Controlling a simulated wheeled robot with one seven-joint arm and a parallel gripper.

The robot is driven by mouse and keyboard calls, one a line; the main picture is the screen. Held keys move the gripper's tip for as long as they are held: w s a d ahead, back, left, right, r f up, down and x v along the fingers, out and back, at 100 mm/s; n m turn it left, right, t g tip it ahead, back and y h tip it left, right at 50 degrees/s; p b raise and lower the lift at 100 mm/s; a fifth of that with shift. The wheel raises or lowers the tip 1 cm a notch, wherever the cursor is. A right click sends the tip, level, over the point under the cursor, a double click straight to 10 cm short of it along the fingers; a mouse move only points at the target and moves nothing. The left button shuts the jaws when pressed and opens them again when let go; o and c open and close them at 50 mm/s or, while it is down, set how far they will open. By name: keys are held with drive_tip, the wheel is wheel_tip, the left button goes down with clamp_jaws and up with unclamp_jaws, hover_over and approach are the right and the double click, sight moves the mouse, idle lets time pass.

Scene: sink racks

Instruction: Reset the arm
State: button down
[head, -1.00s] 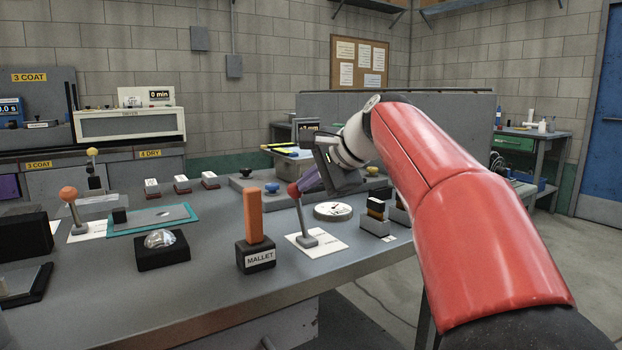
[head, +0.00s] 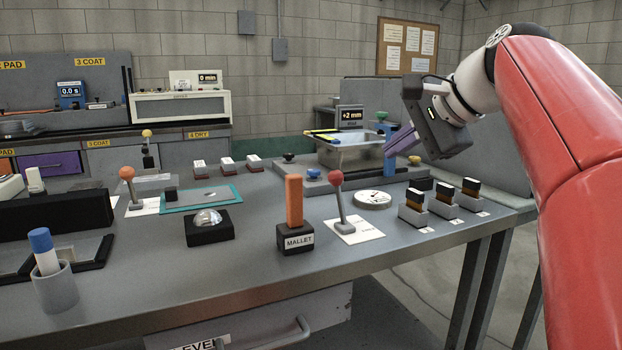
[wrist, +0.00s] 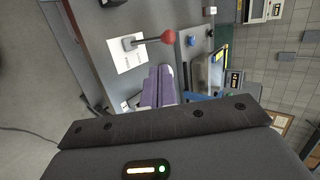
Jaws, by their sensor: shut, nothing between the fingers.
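My gripper (head: 393,147) has purple fingers and is held in the air over the right part of the grey workbench (head: 270,250). In the wrist view its purple fingers (wrist: 158,85) lie side by side, shut and empty. In the head view my red and white arm comes in from the right edge. A red-knobbed lever (head: 337,200) on a white card stands on the bench in front of the gripper, and it also shows in the wrist view (wrist: 166,37). The gripper appears apart from everything on the bench.
An orange mallet handle (head: 294,200) stands in a black holder labelled MALLET. A round white dial (head: 373,199) and several small blocks in grey holders (head: 412,213) stand right of the lever. A cup (head: 55,288) stands front left.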

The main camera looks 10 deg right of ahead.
drive_tip(key=s+a+f+n+g+h, duration=0.1)
drive_tip(key=s+f+n, duration=0.3)
drive_tip(key=s+f, duration=0.3)
drive_tip(key=s+a+f+n+g+h, duration=0.1)
drive_tip(key=s+f+n, duration=0.3)
drive_tip(key=f, duration=1)
drive_tip(key=s+a+f+n+g+h, duration=0.1)
drive_tip(key=s+f+n, duration=0.4)
drive_tip(key=s+f, duration=0.5)
drive_tip(key=shift+s+a+f+h, duration=0.2)
drive_tip(key=shift+a+f+h, duration=0.5)
drive_tip(key=shift+h, duration=0.5)
drive_tip(key=shift+d+f, duration=0.1)
